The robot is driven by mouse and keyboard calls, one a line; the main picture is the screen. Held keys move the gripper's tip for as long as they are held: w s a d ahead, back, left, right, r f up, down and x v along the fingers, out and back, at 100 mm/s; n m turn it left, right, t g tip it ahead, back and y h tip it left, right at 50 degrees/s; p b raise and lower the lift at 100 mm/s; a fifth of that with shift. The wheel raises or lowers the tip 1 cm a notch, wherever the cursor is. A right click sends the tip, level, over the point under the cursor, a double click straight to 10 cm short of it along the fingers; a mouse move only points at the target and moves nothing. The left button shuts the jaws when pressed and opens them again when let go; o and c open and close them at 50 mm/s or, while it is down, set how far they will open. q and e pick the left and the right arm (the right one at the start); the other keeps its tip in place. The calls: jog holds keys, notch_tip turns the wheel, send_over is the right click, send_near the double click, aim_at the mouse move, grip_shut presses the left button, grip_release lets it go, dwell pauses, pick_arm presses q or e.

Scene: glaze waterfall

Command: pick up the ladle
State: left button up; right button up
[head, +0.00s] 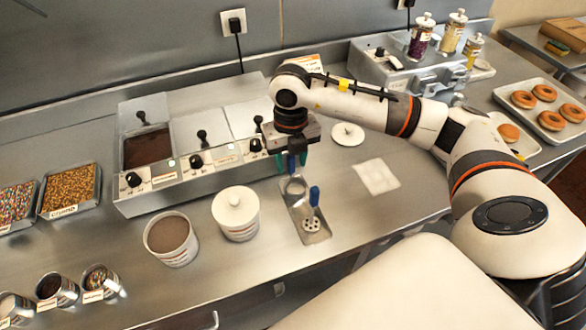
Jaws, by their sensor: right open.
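My right gripper (291,162) points down above the back end of a shallow steel rest (291,212) on the counter. It is open. A round steel bowl (296,187), which looks like the ladle's, lies at the rest's back end, just below the fingers. A teal upright piece shows between the fingers; it may be the ladle's handle, and I cannot tell whether the fingers touch it. My left gripper is not in view.
A white lidded tub (236,214) and an open tub of brown glaze (172,239) stand left of the rest. A steel warmer (188,165) with black-knobbed lids is behind. A white napkin (377,176) lies right. Donut trays (524,98) are far right.

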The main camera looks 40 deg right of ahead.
jog(key=shift+f, duration=1.35)
grip_shut()
